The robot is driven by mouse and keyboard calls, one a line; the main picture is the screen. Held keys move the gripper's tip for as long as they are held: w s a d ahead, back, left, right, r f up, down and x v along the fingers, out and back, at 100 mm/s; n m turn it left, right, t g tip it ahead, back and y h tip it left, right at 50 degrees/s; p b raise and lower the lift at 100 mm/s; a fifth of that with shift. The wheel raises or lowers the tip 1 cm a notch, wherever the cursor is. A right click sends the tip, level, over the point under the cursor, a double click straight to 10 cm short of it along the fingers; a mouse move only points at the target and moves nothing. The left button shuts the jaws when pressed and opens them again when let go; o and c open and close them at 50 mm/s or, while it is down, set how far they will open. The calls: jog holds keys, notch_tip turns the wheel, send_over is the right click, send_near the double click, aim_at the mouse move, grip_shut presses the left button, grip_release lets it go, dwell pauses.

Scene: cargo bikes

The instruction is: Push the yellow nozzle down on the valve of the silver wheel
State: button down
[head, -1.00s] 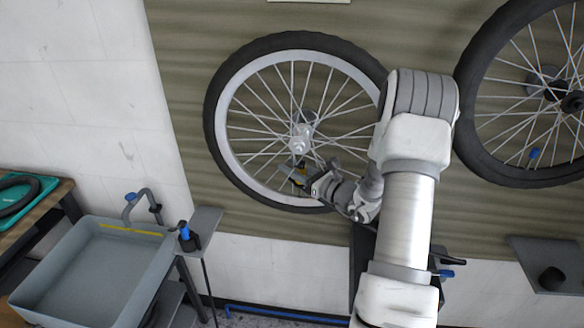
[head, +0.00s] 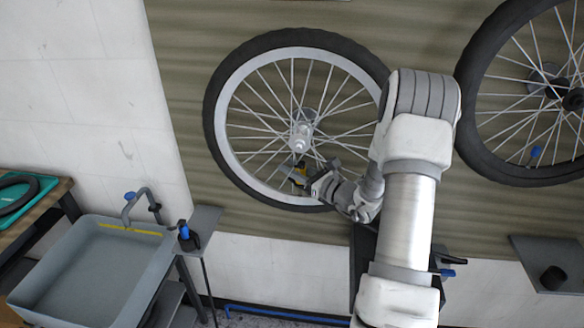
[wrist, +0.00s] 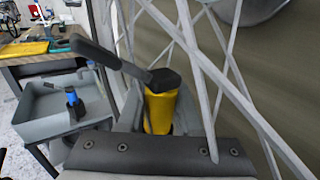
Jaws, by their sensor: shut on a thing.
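The silver wheel (head: 233,143), with its pale rim and black tyre, is mounted upright on the brown ribbed wall. My gripper (head: 304,180) is at its lower part, in front of the spokes below the hub. It is shut on the yellow nozzle (wrist: 162,110), which has a black top and a long black lever pointing up and left in the wrist view. The nozzle also shows small in the head view (head: 297,178). A small dark blue-grey part shows just above it. I cannot make out the valve or whether the nozzle touches it.
A second wheel with a dark rim (head: 470,125) hangs at the right, with a blue cap (head: 535,153) near its lower rim. A grey basin (head: 75,290) stands at lower left beside a shelf (head: 205,220) holding a blue-topped black item (head: 187,236). Spokes pass close to my gripper.

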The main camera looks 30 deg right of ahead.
jog(key=shift+f+b, duration=0.35)
dwell(0.3)
jog(key=c, duration=0.5)
grip_release()
jog(key=shift+o, duration=0.5)
jog(key=shift+s, duration=0.15)
jog(key=v, duration=0.9)
jog(key=shift+s+d, duration=0.2)
jog(key=shift+s, duration=0.15)
